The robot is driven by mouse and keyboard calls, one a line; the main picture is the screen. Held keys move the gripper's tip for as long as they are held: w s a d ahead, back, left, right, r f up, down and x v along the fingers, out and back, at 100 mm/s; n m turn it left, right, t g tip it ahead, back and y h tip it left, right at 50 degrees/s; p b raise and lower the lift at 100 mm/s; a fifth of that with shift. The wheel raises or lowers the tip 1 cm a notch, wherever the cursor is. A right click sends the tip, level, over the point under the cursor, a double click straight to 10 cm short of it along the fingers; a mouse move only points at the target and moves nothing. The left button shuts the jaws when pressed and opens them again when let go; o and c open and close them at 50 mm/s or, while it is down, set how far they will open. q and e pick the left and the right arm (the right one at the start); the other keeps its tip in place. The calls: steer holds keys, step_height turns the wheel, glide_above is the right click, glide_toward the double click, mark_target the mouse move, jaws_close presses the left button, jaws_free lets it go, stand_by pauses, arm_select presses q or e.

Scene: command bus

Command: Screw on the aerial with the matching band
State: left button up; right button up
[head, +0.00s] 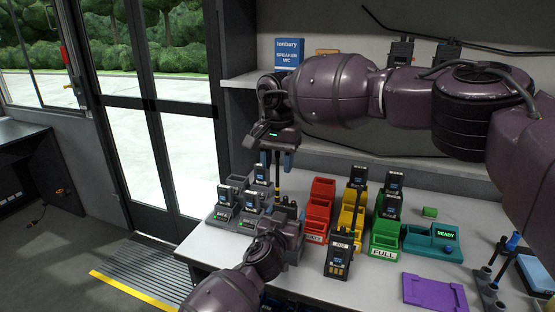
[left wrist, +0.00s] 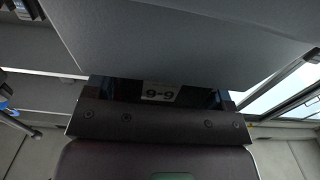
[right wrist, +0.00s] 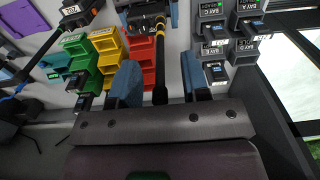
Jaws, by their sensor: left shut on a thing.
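My left gripper (head: 284,218) is low at the charger bays. It is shut on a dark radio (right wrist: 148,22), seen from above between its blue fingers in the right wrist view.
Charger bays with radios (head: 225,212) stand to the left. Red (head: 318,212), yellow (head: 350,222) and green (head: 384,232) holders stand to the right. A teal READY unit (head: 418,240) and purple mat (head: 434,291) lie farther right.

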arm_select(q)
steer(key=shift+f, duration=0.15)
arm_select(e)
jaws_close()
